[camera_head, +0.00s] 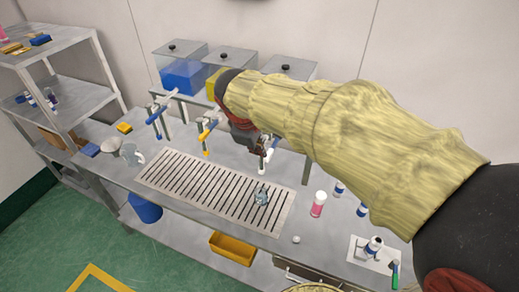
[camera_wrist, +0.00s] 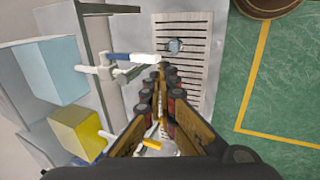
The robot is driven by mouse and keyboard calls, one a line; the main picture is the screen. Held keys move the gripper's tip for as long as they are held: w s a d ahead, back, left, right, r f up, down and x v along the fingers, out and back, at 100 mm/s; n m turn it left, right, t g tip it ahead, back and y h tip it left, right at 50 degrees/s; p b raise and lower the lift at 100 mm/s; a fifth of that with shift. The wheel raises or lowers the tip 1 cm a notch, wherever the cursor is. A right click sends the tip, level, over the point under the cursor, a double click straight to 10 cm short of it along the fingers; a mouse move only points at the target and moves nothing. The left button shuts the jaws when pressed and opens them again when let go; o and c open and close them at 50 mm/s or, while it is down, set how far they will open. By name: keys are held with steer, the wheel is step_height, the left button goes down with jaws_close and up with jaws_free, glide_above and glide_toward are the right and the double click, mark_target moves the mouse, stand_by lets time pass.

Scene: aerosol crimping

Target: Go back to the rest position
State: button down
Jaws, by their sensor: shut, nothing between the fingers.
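My gripper (camera_wrist: 162,68) is shut and empty in the wrist view, its fingertips together above the bench near the slotted drain grate. In the head view my arm, in a yellow sleeve, reaches in from the right, and my gripper is mostly hidden behind it near the taps. A tap with a blue handle (camera_wrist: 145,57) is close beside the fingertips in the wrist view. A tap with a yellow handle (camera_wrist: 152,144) is lower in that view, partly covered by my gripper. A small clear vessel (camera_head: 261,196) stands on the grate (camera_head: 178,178).
Tanks with blue (camera_head: 183,76) and yellow (camera_wrist: 77,133) contents stand behind the taps. A pink bottle (camera_head: 318,204), white-and-blue bottles and a white mat (camera_head: 360,257) are at the right of the bench. A jug (camera_head: 132,155) stands left. A shelf unit (camera_head: 75,92) is far left.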

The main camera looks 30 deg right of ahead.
stand_by(0.4)
steer(key=s+a+f+m+t+y+b, duration=0.1)
steer(key=s+a+f+m+b, duration=0.2)
steer(key=s+f+b, duration=0.3)
steer(key=s+a+f+m+t+y+b, duration=0.1)
steer(key=s+a+f+m+y+b, duration=0.1)
steer(key=s+a+f+m+b, duration=0.2)
steer(key=s+a+f+b, duration=0.1)
steer(key=s+f+b, duration=0.2)
steer(key=s, duration=0.5)
steer(key=shift+a+f+m+t+y+b, duration=0.2)
steer(key=shift+a+m+t+y+b, duration=0.15)
steer(key=shift+b, duration=0.3)
